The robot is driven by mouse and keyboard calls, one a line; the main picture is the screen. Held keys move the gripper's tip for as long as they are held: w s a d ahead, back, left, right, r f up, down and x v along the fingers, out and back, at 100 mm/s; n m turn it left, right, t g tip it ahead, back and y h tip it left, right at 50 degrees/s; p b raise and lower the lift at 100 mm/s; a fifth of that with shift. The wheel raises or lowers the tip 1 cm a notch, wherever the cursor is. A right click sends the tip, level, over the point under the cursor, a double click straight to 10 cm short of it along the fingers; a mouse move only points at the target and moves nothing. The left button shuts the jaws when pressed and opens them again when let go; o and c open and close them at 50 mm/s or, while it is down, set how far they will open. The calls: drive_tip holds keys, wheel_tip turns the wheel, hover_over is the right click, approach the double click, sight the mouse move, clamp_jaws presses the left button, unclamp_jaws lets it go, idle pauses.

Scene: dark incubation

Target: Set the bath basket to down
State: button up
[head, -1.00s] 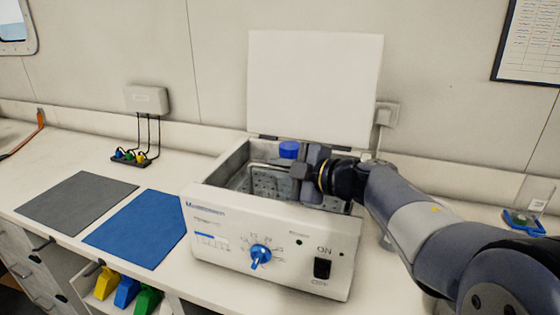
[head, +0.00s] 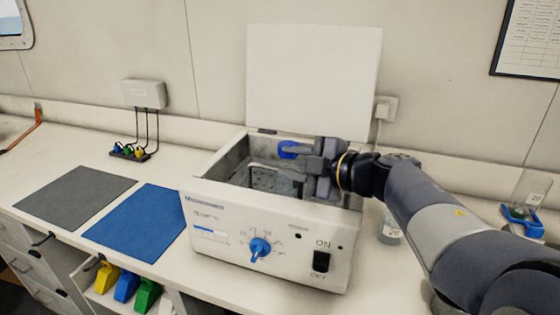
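The water bath (head: 215,225) stands on the bench with its white lid (head: 313,85) raised. Inside it the perforated metal basket (head: 268,180) shows in part, low in the well; my gripper hides its right side. My gripper (head: 292,158) is over the bath opening, pointing left, with its fingers at a blue round cap or knob (head: 288,149). I cannot tell whether the fingers close on it or are only beside it.
A blue dial (head: 259,248) and a black ON/OFF switch (head: 321,261) are on the bath front. A clear bottle (head: 390,228) stands right of the bath, close under my arm. Grey (head: 75,194) and blue mats (head: 137,222) lie left. Coloured plugs (head: 128,152) sit behind them.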

sight(278, 167)
drive_tip(key=v, duration=0.7)
drive_tip(key=x, duration=1)
drive_tip(key=shift+w+a+f, duration=0.2)
drive_tip(key=shift+a, duration=0.1)
wheel_tip(278, 167, up, 2)
drive_tip(key=shift+w+r+p, duration=0.1)
drive_tip(key=shift+r+p, duration=0.05)
drive_tip(key=shift+p, duration=0.3)
drive_tip(key=shift+r, duration=0.4)
